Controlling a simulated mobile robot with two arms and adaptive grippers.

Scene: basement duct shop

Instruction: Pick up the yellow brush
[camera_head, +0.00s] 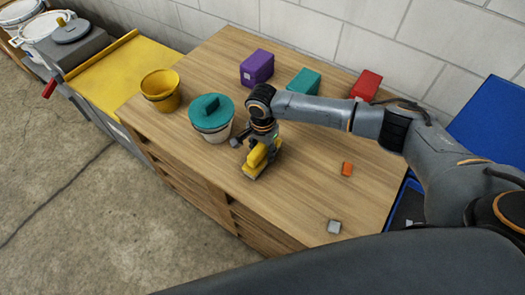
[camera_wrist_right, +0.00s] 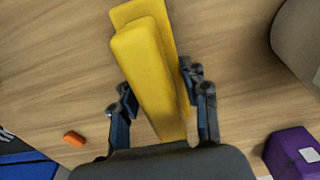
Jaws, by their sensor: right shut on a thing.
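The yellow brush (camera_head: 259,158) is at my right gripper, over the wooden worktop near its front edge. In the right wrist view the brush (camera_wrist_right: 150,72) lies lengthwise between the two dark fingers. My right gripper (camera_wrist_right: 162,105) is shut on the brush. It also shows in the head view (camera_head: 264,138), pointing down, with the arm coming in from the right. I cannot tell whether the brush touches the worktop. My left gripper is not in view.
The wooden worktop (camera_head: 290,210) carries a yellow bucket (camera_head: 160,92), a teal-lidded pot (camera_head: 211,115), and purple (camera_head: 257,67), teal (camera_head: 303,82) and red (camera_head: 366,85) boxes. A small orange block (camera_head: 347,169) and grey block (camera_head: 334,227) lie at right. The front middle is clear.

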